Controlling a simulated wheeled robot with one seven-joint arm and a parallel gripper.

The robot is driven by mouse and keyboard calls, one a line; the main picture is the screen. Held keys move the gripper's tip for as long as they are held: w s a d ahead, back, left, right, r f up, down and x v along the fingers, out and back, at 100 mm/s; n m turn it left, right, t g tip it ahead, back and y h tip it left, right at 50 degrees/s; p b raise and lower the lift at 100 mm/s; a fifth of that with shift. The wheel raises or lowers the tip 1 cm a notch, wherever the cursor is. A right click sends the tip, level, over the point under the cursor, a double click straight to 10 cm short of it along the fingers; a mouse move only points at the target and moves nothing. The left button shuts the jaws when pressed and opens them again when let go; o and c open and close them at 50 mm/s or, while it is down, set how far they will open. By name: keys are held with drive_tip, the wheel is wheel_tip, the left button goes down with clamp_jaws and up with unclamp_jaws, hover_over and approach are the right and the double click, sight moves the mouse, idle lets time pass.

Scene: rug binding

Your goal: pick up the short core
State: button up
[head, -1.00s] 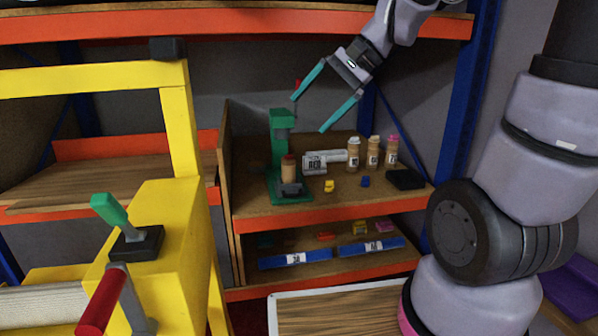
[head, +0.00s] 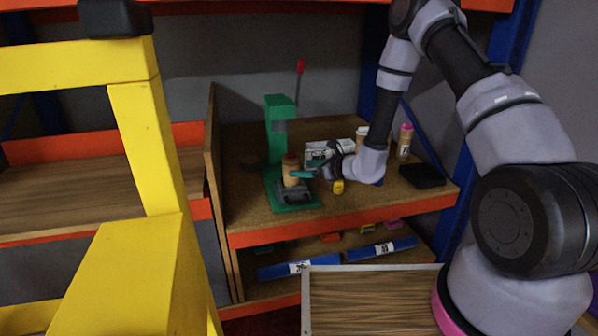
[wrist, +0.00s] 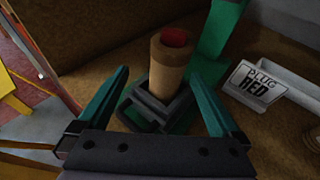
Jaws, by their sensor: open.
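A short tan core (head: 290,164) with a red top stands upright in a dark grey holder (head: 294,190) on the green press. In the wrist view the same core (wrist: 168,72) shows its red middle, and its lower end is hidden in the holder (wrist: 150,110). My gripper (head: 304,174) is at the press, close to the core's right side in the head view. In the wrist view my gripper (wrist: 158,76) is open, with one teal finger to each side of the core. I cannot tell whether either finger touches it.
The green press (head: 280,130) rises behind the core. A white box labelled plug red (wrist: 258,86) lies to the right. A pink-topped core (head: 405,140) and a black tray (head: 422,176) stand further right. A wooden side panel (head: 212,170) bounds the shelf at left.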

sight(285, 171)
drive_tip(key=shift+w+d+f+m+h, duration=0.15)
drive_tip(key=shift+w+f+m, duration=0.15)
drive_tip(key=shift+f, duration=0.35)
drive_tip(key=shift+w+f+m+h, duration=0.2)
drive_tip(key=shift+w+f, duration=0.15)
drive_tip(key=shift+f, duration=0.25)
drive_tip(key=x, duration=0.4)
drive_tip(key=shift+w, duration=0.25)
drive_tip(key=x, duration=0.6)
drive_tip(key=shift+s+r, duration=0.1)
drive_tip(key=shift+r, duration=0.3)
drive_tip(key=shift+c, duration=0.3)
drive_tip(key=c, duration=1.5)
